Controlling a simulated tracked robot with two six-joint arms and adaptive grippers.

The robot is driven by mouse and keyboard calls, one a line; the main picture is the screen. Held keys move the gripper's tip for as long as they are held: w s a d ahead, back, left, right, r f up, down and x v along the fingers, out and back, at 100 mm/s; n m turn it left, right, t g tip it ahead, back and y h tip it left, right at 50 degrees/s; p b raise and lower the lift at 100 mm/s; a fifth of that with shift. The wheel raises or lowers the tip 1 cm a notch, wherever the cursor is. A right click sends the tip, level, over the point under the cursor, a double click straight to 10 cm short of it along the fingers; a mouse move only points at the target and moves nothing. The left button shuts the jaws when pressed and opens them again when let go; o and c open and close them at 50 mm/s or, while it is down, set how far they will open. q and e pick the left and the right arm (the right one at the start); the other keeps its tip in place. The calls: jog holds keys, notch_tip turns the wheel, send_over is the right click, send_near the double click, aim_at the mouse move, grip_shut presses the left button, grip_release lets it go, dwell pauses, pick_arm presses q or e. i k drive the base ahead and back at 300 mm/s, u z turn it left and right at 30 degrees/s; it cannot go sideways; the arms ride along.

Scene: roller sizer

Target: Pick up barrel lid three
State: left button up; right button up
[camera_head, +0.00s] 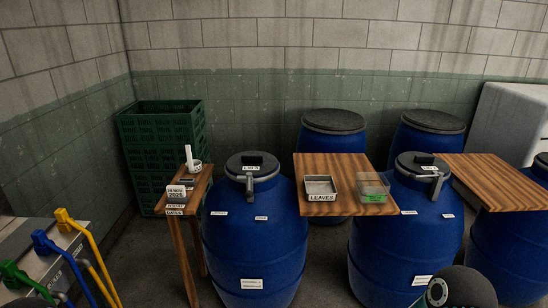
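Several blue barrels with dark lids stand by the wall. The front left lid (238,163) and the front right lid (407,162) each have a grey clamp-like handle and a small white label. The back middle lid (333,121) and the back right lid (433,121) are plain dark discs. The labels are too small to read, so I cannot tell which is barrel lid three. All these lids sit on their barrels. Neither of my grippers is in view.
A wooden board (330,167) bears a grey tray marked LEAVES (320,187) and a clear green-labelled box (372,187). Another board (500,180) lies right. A narrow wooden stand (177,233) holds small items. A green crate (163,150) and coloured-handled levers (70,250) are left.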

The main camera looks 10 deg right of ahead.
aim_at(259, 163)
jog(key=z, duration=0.1)
jog(key=i, duration=1.25)
jog(key=u, duration=0.4)
